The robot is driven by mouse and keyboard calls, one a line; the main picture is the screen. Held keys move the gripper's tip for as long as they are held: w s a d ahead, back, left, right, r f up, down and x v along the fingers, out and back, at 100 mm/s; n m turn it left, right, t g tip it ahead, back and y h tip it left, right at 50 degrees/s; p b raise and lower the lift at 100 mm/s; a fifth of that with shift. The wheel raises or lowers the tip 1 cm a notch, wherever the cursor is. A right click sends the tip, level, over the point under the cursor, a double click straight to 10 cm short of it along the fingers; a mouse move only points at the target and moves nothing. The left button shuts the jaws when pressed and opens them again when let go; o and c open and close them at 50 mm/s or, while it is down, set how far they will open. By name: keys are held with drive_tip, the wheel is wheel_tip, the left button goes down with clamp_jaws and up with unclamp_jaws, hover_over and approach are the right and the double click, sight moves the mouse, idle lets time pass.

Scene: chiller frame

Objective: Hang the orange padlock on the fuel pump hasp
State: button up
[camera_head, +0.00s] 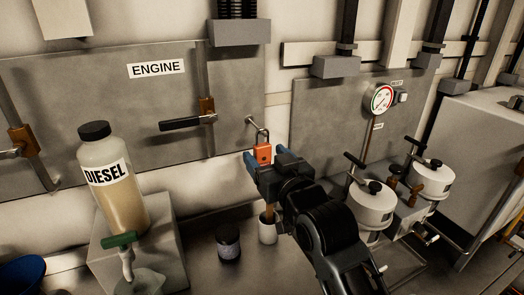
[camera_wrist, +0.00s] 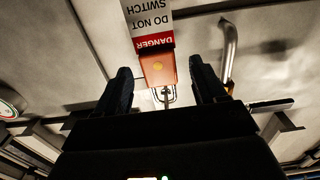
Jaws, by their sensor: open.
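The orange padlock (camera_head: 262,153) hangs upright, its shackle around a thin metal rod (camera_head: 250,121) on the grey wall panel. I cannot tell whether this rod is the fuel pump hasp. My gripper (camera_head: 266,160) is just below and in front of the padlock. In the wrist view the padlock (camera_wrist: 158,68) shows upside down between the two dark fingers of my gripper (camera_wrist: 164,84), with a gap on each side. The fingers are open and do not visibly touch it. A red and white danger tag (camera_wrist: 148,22) extends from the padlock body.
A diesel bottle (camera_head: 112,185) stands on a grey block at left. A dark jar (camera_head: 228,243) and a white cup (camera_head: 267,230) stand below my gripper. White filter housings (camera_head: 372,203) and a gauge (camera_head: 381,99) are at right. A black-handled valve (camera_head: 188,121) sits left of the padlock.

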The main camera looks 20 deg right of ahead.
sight(264, 149)
drive_tip(key=shift+w, duration=1.35)
drive_tip(key=shift+c, duration=0.3)
drive_tip(key=c, duration=1.1)
drive_tip(key=shift+r, duration=0.15)
drive_tip(key=shift+r, duration=0.55)
drive_tip(key=s+b, duration=0.3)
drive_tip(key=s, duration=1.5)
